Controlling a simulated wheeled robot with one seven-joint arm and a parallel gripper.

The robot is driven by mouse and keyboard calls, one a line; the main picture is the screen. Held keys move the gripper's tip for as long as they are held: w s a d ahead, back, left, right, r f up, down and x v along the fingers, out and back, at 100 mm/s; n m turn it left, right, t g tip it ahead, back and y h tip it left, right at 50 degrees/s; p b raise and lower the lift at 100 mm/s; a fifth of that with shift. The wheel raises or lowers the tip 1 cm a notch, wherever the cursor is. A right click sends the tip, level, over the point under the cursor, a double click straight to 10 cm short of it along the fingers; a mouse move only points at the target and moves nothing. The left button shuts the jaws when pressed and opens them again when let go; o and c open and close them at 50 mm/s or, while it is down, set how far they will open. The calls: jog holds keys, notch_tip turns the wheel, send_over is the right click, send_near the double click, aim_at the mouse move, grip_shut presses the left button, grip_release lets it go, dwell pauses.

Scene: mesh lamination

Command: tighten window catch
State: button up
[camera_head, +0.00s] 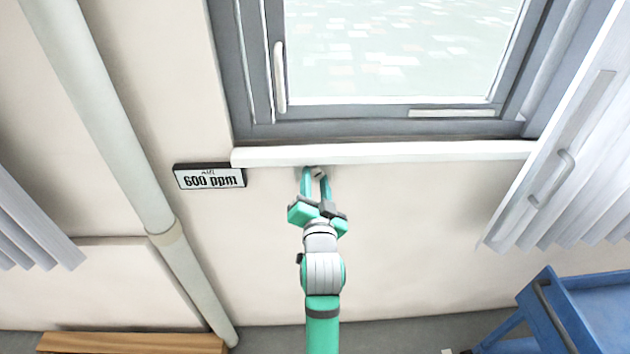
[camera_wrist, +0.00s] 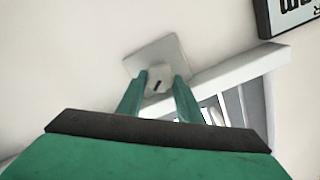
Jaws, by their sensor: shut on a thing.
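The window catch shows in the wrist view as a small pale knob (camera_wrist: 157,83) with a dark slot, on a square light-grey plate (camera_wrist: 150,55) fixed to the wall. In the head view the catch (camera_head: 318,172) is a small grey piece just below the window sill, partly hidden by the fingers. My gripper (camera_head: 316,180) reaches up to it from below. In the wrist view the two green fingers of my gripper (camera_wrist: 158,90) stand one on each side of the knob, shut on it.
The white sill (camera_head: 400,152) runs just above my gripper, under the grey-framed window with its white handle (camera_head: 279,77). A pipe (camera_head: 110,120) stands farther left. A blue cart (camera_head: 590,310) is at lower right.

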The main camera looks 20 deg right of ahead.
jog(key=o, duration=1.1)
